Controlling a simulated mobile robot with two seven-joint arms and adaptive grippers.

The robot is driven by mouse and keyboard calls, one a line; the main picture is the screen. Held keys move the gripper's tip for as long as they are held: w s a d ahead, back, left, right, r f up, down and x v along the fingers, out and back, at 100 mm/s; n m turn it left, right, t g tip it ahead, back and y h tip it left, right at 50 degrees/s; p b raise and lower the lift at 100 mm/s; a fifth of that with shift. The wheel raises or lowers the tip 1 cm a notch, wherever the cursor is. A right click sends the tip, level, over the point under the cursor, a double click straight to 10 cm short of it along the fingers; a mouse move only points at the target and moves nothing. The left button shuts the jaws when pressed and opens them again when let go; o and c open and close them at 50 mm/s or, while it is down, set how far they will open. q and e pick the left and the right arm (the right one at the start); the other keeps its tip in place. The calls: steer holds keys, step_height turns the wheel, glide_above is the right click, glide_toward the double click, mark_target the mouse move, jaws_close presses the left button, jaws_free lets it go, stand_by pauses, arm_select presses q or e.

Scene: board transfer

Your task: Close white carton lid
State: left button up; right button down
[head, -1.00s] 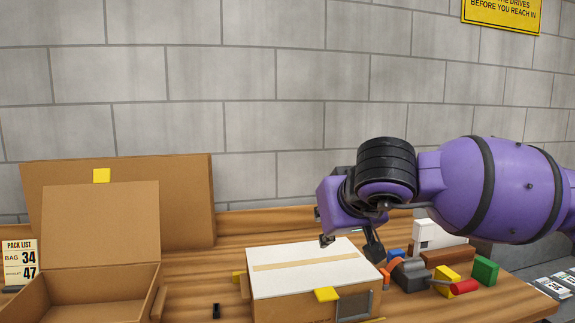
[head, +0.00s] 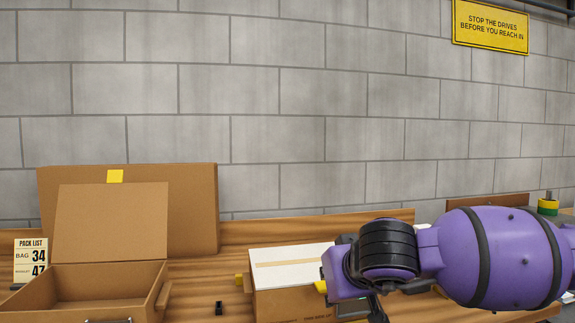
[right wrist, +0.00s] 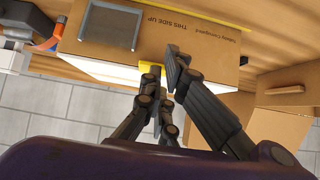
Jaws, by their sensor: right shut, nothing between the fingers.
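The white carton lid (head: 290,262) lies flat over the brown box (head: 285,303), with a tan tape strip across it. A yellow tab (right wrist: 140,74) sits at the lid's front edge in the right wrist view, and the white lid also shows there (right wrist: 90,68) as a strip. My right gripper (right wrist: 161,70) is shut and empty, its fingertips close to the tab and the box's front face; I cannot tell if they touch. My left gripper is not in view.
An open brown carton (head: 105,292) with its lid raised stands at the left. A pack list card (head: 30,257) is beside it. A small black item (head: 218,308) lies on the wooden table between the boxes. My right arm hides the table's right part.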

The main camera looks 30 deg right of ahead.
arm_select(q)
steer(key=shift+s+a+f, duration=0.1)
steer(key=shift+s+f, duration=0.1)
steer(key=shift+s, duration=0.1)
arm_select(e)
step_height(320, 180, up, 4)
steer(key=r+p, duration=0.1)
steer(key=p, duration=0.1)
arm_select(q)
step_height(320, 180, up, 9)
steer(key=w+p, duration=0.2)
steer(key=p, duration=0.6)
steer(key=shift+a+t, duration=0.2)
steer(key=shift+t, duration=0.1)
arm_select(e)
steer(key=s+a+f, duration=0.3)
steer(key=s+f, duration=0.1)
steer(key=s, duration=0.5)
steer(key=shift+f, duration=0.2)
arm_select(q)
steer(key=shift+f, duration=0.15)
